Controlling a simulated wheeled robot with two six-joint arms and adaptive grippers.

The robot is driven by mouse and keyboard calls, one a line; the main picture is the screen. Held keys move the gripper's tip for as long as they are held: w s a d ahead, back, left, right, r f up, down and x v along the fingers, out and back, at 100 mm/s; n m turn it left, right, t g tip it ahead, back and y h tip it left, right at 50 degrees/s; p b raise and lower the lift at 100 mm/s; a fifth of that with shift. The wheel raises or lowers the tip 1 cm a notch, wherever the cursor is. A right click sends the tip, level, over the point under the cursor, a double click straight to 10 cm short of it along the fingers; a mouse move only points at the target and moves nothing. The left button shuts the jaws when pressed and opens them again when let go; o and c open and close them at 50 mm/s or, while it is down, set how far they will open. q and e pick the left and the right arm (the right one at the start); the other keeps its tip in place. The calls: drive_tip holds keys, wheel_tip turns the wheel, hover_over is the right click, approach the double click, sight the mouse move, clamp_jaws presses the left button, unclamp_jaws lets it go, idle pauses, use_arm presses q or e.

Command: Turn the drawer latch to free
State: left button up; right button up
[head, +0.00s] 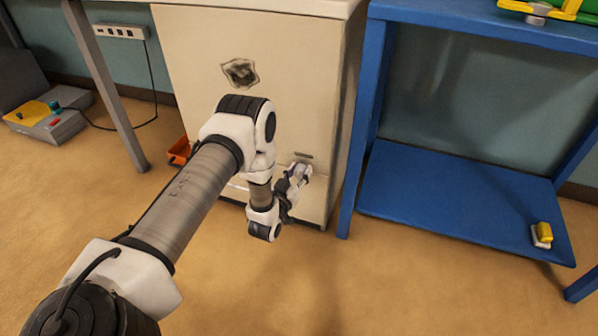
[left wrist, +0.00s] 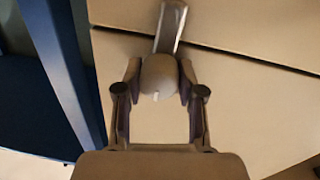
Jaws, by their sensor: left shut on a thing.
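The drawer latch (left wrist: 170,28) is a grey bar on a round knob, on the front of a cream cabinet (head: 190,65). In the left wrist view the bar points up, tilted slightly right, and crosses the dark seam (left wrist: 245,60) between two panels. My left gripper (head: 297,178) is at the lower right of the cabinet front. In the left wrist view its two fingers (left wrist: 160,78) are on either side of the round knob, shut on it. In the head view the gripper mostly hides the latch. My right gripper is not in view.
A blue shelf unit (head: 455,195) stands close on the right, with a small yellow and white block (head: 541,235) on its lower shelf. An orange bin (head: 179,152) sits left of the cabinet. A grey box with controls (head: 48,118) lies on the floor at far left.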

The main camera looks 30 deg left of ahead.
use_arm(q)
drive_tip(key=m+p, duration=0.1)
drive_tip(key=p, duration=0.1)
drive_tip(key=m+p, duration=0.1)
drive_tip(key=m, duration=0.1)
drive_tip(key=shift+r+m+p, duration=0.25)
drive_tip(key=shift+m+p, duration=0.05)
drive_tip(key=shift+p, duration=0.1)
drive_tip(key=m+p, duration=0.3)
drive_tip(key=m, duration=0.1)
drive_tip(key=shift+d+g, duration=0.1)
drive_tip(key=shift+g, duration=0.3)
drive_tip(key=m+p, duration=0.3)
drive_tip(key=m, duration=0.1)
drive_tip(key=shift+f+m, duration=0.1)
drive_tip(key=shift+m, duration=0.2)
drive_tip(key=m+p, duration=0.1)
drive_tip(key=m, duration=0.3)
drive_tip(key=shift+w+d+f+m+y+p, duration=0.1)
drive_tip(key=shift+f+m+y+p, duration=0.05)
drive_tip(key=shift+m+y+p, duration=0.2)
drive_tip(key=o, duration=1.1)
